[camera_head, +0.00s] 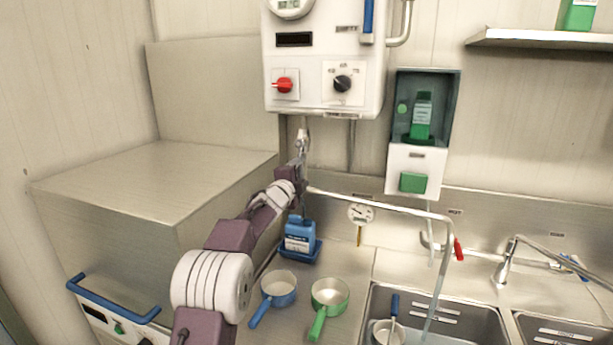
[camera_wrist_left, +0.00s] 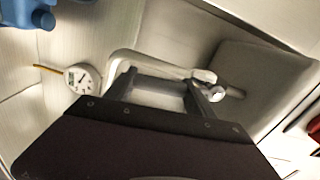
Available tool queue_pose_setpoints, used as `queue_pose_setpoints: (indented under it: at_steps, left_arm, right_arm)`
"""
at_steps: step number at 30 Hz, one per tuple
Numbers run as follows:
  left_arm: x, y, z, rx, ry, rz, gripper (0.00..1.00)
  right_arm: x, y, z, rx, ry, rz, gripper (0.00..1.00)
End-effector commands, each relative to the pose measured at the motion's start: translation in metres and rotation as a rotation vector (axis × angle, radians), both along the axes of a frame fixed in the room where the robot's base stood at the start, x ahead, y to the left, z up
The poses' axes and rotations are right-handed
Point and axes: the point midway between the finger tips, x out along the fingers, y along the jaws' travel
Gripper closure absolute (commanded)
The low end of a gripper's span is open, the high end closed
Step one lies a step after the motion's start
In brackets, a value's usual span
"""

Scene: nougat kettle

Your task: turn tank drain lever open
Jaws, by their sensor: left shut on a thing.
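The white wall tank (camera_head: 325,60) hangs above the counter, with a red switch and a black dial on its front. A metal drain fitting (camera_head: 303,135) comes down from its underside. My left gripper (camera_head: 301,153) is at this fitting, below the tank, and is shut on what appears to be the drain lever, mostly hidden by the fingers. In the left wrist view my left gripper (camera_wrist_left: 168,82) has its fingertips at a pale pipe (camera_wrist_left: 160,63), beside a shiny metal end (camera_wrist_left: 216,94). The lever's exact angle cannot be told. My right gripper is not in view.
A pale pipe (camera_head: 390,208) runs right from near my gripper and bends down into the sink (camera_head: 455,305). A gauge (camera_head: 361,213), a blue bottle (camera_head: 299,236), a blue pan (camera_head: 279,285) and a green pan (camera_head: 329,292) are below. A steel cabinet (camera_head: 150,195) stands left.

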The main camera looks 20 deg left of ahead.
Motion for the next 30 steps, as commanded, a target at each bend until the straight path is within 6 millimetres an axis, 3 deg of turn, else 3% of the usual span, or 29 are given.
queue_pose_setpoints:
  at_steps: [9,26,27,28,30]
  left_arm:
    - [0.0006,0.0089,-0.0038,0.110,0.001,-0.002,1.00]
    - [0.0007,0.0108,-0.0042,0.136,0.001,-0.002,1.00]
    - [0.0007,0.0108,-0.0043,0.136,0.001,-0.002,0.26]
    - [0.0007,0.0108,-0.0041,0.136,0.001,-0.002,0.18]
    - [0.0007,0.0108,-0.0036,0.134,0.000,-0.001,0.15]
  right_arm:
    - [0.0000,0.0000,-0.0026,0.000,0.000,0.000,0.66]
    - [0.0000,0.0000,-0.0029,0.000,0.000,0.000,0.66]
    - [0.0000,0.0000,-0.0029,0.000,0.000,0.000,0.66]
    - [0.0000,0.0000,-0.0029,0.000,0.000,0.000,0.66]
    - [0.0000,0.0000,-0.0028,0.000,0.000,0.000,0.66]
